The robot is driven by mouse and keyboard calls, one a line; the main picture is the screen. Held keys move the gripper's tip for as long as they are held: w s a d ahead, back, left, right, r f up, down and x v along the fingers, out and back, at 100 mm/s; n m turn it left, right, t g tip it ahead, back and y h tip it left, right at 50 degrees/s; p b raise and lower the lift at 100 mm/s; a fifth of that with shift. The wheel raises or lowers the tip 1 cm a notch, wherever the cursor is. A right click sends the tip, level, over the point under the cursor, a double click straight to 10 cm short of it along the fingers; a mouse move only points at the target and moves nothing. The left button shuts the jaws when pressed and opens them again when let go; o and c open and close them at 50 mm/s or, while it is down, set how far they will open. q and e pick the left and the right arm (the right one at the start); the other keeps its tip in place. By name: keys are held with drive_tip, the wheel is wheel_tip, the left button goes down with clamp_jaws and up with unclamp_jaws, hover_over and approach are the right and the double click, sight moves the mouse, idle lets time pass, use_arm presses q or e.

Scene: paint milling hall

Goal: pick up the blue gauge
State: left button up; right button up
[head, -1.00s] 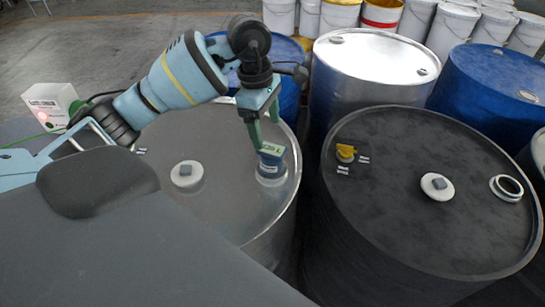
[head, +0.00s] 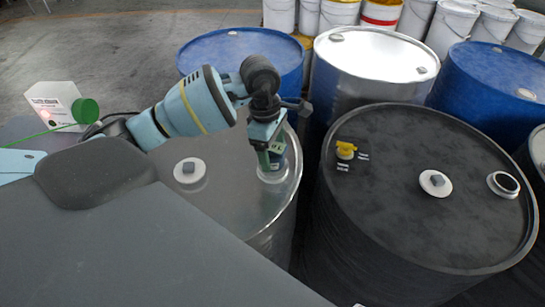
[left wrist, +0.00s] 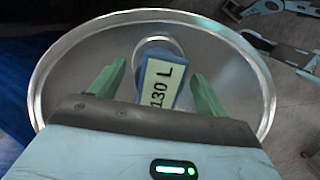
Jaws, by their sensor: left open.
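The blue gauge (left wrist: 172,97) with a pale label reading "130 L" stands on the top of a silver drum (head: 235,205), on a round light base. In the head view it is mostly hidden behind my left gripper (head: 269,158). In the left wrist view the green fingers of my left gripper (left wrist: 157,70) are open, one on each side of the gauge. A gap shows between each finger and the gauge, so the gripper does not hold it. My right gripper is not in view.
A white cap (head: 189,171) sits on the same drum, left of the gauge. Blue drums (head: 490,85) and a shiny drum (head: 376,55) stand behind.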

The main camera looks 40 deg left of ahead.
use_arm(q)
drive_tip(key=c, duration=1.4)
drive_tip(key=shift+o, duration=0.2)
drive_tip(key=shift+r, duration=0.1)
